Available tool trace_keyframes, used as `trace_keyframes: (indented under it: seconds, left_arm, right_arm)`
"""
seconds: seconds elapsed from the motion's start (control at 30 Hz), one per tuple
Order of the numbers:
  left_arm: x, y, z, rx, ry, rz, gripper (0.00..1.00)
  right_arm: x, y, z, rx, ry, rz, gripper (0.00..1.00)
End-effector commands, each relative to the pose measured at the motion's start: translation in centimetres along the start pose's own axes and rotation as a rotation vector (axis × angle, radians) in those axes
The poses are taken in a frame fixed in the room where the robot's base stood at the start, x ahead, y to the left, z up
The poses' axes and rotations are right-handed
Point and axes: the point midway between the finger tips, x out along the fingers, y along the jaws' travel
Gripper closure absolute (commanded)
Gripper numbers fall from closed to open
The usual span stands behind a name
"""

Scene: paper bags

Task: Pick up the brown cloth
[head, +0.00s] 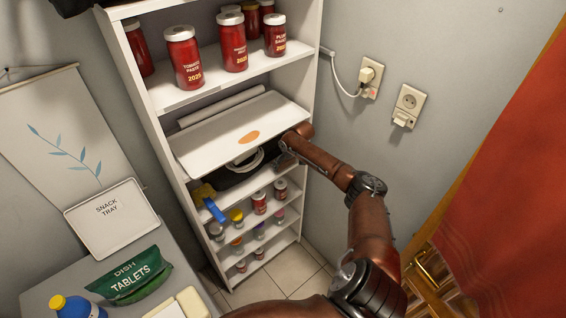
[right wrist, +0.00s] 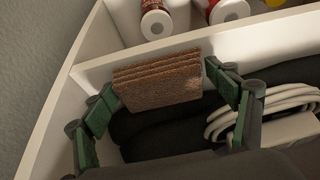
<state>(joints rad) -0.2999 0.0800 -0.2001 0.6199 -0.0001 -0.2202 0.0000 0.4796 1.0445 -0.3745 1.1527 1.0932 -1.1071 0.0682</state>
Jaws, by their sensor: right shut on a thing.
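The brown cloth (right wrist: 158,84) is a folded, layered, rough-textured stack in the right wrist view. It sits between the green fingers of my right gripper (right wrist: 160,78), which is shut on it at its left and right sides. Dark fabric lies below it, and a pale shelf edge is just behind it. In the head view my right gripper (head: 287,152) reaches into the shelf unit just under a white board, and the cloth is hidden there. My left gripper is not in view.
The white shelf unit (head: 310,90) holds red jars (head: 232,42) above and small jars (head: 260,203) below. A white coiled cable (right wrist: 258,105) lies right of the cloth. A white board (head: 215,140) overhangs the gripper. A red cloth (head: 505,190) hangs at right.

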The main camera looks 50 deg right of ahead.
Motion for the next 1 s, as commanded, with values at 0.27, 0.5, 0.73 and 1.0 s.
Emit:
trace_keyframes:
  seconds: [0.27,0.5,0.73,1.0]
  left_arm:
    - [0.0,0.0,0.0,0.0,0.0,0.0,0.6]
    - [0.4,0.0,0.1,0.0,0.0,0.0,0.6]
    - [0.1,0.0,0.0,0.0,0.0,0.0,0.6]
    - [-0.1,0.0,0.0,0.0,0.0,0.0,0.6]
  right_arm:
    - [0.0,0.0,0.0,0.0,0.0,0.0,0.41]
    - [-0.4,0.0,-0.2,0.0,0.002,0.0,0.41]
    - [-1.3,0.1,1.7,-0.001,-0.001,0.001,0.41]
    - [-2.8,0.1,5.3,-0.002,-0.002,0.001,0.41]
